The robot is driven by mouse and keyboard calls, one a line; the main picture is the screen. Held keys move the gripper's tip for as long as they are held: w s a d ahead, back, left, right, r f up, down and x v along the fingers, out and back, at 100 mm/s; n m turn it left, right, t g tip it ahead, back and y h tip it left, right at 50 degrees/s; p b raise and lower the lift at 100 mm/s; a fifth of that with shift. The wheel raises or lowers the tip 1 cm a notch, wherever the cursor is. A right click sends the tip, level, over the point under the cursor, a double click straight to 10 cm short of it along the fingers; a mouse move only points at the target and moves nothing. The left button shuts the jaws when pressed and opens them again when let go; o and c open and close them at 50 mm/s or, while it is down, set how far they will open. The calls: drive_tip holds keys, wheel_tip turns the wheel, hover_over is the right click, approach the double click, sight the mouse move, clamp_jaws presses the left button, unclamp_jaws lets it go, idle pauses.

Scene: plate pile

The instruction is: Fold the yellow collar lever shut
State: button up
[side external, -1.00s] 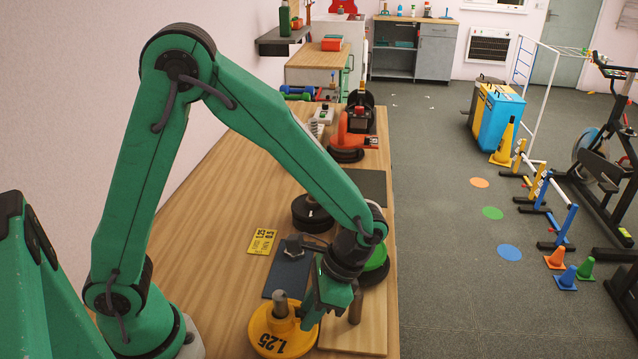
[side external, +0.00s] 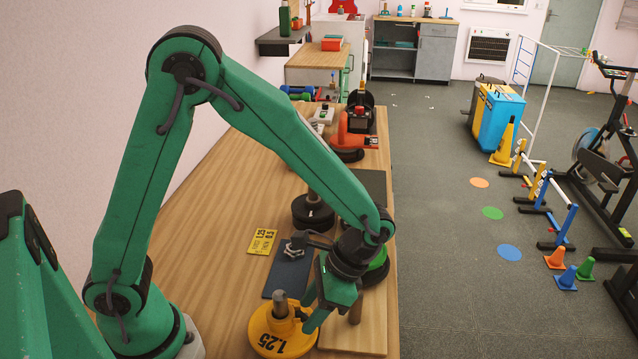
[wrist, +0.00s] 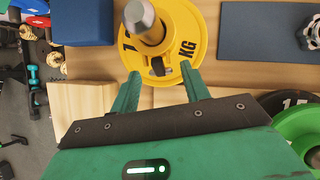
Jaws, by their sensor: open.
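A yellow 1.25 KG plate (side external: 268,340) lies near the front of the wooden bench, and also shows at the top of the wrist view (wrist: 195,35). A grey metal post (wrist: 139,14) stands up through its middle. A yellow collar (wrist: 152,42) sits around the post, with a small dark part (wrist: 157,67) on its near side. I cannot clearly make out the lever's angle against the same-coloured plate. My gripper (wrist: 160,80) is open and empty, its two fingers pointing at the plate's near edge on either side of the dark part. In the side view, my gripper (side external: 308,310) is beside the post.
A dark blue mat (side external: 287,272) with a grey knob (side external: 293,249) lies behind the plate. A black weight (side external: 313,212) and a green plate (side external: 377,272) stand nearby. A yellow card (side external: 262,241) lies at the left. A wooden board (side external: 372,338) is at the right.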

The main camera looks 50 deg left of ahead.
drive_tip(key=v, duration=0.7)
drive_tip(key=shift+o, duration=0.4)
drive_tip(key=shift+r, duration=0.15)
drive_tip(key=r+t+h, duration=0.1)
drive_tip(key=t+h, duration=0.1)
drive_tip(key=t, duration=0.3)
hover_over(304, 315)
drive_tip(key=shift+m, duration=0.3)
drive_tip(key=shift+f, duration=3.85)
drive_tip(key=c, duration=1)
